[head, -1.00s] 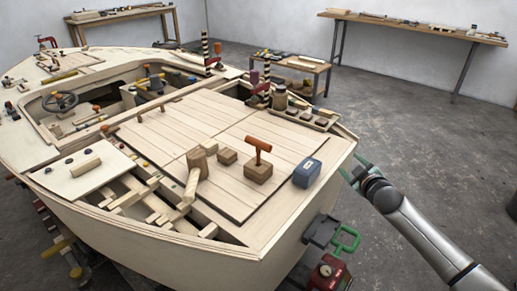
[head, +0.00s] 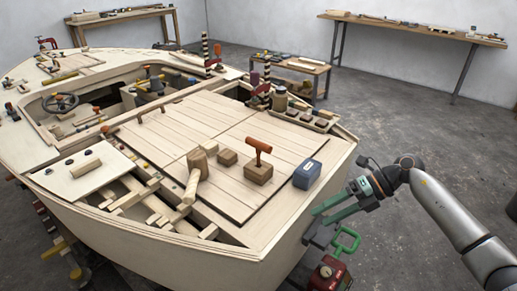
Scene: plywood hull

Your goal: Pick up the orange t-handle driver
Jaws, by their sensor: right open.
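The orange t-handle driver (head: 258,147) stands upright in a wooden block (head: 258,173) on the plywood deck, crossbar on top. My right gripper (head: 318,215) has green fingers and is open and empty. It is beside the hull's right side, lower in the picture and to the right of the driver, apart from it. A blue box (head: 307,174) stands on the deck between them. My left gripper is not in view.
A wooden mallet (head: 193,178) and a small wood block (head: 227,158) stand left of the driver. A green-handled clamp (head: 345,243) and a red device (head: 328,274) are at the hull's side. Deck planks behind the driver are clear.

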